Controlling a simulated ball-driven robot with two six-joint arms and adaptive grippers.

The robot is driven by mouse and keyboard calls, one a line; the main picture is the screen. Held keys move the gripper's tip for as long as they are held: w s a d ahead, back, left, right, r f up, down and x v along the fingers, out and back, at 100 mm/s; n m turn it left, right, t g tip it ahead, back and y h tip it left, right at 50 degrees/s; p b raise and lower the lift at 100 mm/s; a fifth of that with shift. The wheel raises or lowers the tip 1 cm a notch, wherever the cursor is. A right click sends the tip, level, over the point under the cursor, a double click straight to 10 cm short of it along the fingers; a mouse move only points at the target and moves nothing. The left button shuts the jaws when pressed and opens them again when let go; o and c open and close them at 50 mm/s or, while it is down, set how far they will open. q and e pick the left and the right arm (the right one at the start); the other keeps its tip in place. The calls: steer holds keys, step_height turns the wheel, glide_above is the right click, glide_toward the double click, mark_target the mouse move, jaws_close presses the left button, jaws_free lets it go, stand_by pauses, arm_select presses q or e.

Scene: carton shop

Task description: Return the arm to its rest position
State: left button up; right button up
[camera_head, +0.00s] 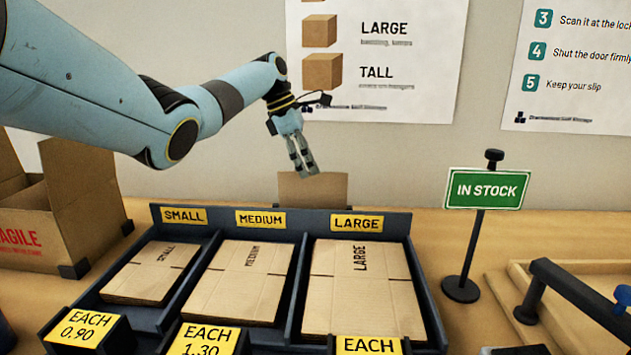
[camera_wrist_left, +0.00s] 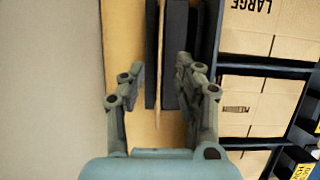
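My left arm comes in from the left in the head view, and its gripper (camera_head: 308,172) points down behind the carton rack, just over an upright cardboard piece (camera_head: 313,190). In the left wrist view the two fingers of my left gripper (camera_wrist_left: 158,75) are apart with a gap between them. The thin edge of the cardboard piece (camera_wrist_left: 158,95) shows in that gap, between dark strips (camera_wrist_left: 175,40). I see nothing gripped. Whether a finger touches the cardboard I cannot tell. My right gripper is in neither view.
A dark rack (camera_head: 420,265) holds flat cartons in small, medium and large bays. An open box (camera_head: 85,195) stands at the left. An "IN STOCK" sign (camera_head: 486,189) stands right of the rack. A dark-handled fixture (camera_head: 580,290) is at far right. Posters hang on the wall behind.

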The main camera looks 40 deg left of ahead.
arm_select(q)
steer(key=v, duration=0.5)
steer(key=shift+s+a+r, duration=0.1)
steer(key=shift+a+r, duration=0.05)
steer(key=shift+r, duration=0.2)
